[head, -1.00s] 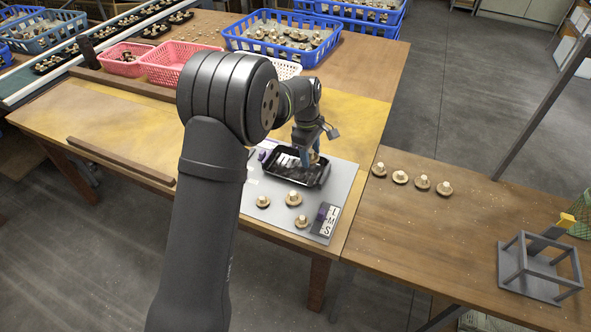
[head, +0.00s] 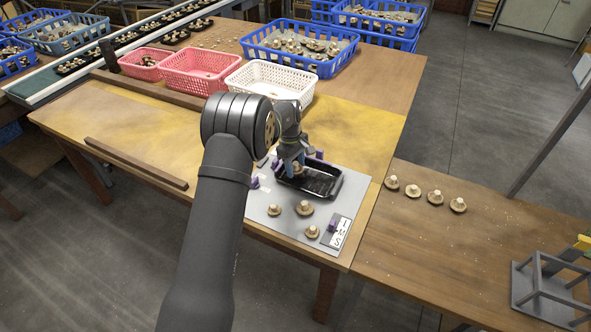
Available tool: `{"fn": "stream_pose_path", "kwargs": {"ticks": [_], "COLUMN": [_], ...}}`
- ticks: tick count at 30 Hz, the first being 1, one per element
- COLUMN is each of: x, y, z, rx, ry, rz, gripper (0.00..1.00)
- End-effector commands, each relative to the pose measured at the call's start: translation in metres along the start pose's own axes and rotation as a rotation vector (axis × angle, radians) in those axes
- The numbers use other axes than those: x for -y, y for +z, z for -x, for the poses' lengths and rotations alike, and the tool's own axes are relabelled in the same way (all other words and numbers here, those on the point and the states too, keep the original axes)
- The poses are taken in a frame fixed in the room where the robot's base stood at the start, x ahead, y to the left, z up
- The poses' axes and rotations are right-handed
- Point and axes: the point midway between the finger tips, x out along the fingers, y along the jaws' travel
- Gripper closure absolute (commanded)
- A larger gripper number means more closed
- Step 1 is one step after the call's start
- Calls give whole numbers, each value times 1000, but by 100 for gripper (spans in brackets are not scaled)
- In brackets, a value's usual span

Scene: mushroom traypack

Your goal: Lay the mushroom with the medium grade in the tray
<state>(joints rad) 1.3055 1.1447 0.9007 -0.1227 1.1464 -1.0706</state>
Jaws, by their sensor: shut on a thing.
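My gripper (head: 293,164) points down at the left end of the black tray (head: 331,195). It is shut on a mushroom (head: 297,169), small and tan, mostly hidden by the fingers. I cannot tell whether that mushroom touches the tray floor. The tray lies on a grey board (head: 262,205); the rest of its floor looks dark and empty. Three mushrooms lie on the board in front of the tray: a larger one (head: 304,208), one to its left (head: 274,209) and one nearer the front (head: 312,232). A card lettered L, M, S (head: 341,234) lies at the board's right.
Purple blocks (head: 254,182) stand around the tray. Several mushrooms (head: 436,197) form a row on the right table. A grey frame stand (head: 548,290) is at far right. White (head: 262,83), pink (head: 201,67) and blue (head: 296,45) baskets stand behind.

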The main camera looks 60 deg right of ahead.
Motion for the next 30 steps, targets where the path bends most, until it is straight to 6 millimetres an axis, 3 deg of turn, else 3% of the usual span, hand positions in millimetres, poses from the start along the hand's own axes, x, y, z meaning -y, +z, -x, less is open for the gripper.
{"fn": "stream_pose_path", "kwargs": {"ticks": [4,15,16,17,26,30], "x": [0,0,0,0,0,-1], "y": [-2,-2,-2,-2,-2,-2], "z": [-20,-25,-24,-24,-23,-11], "rx": [1,0,0,0,0,-1], "ry": [0,0,0,0,1,3], "rz": [0,0,0,0,0,0], "gripper": [63,63,48,43,43,43]}}
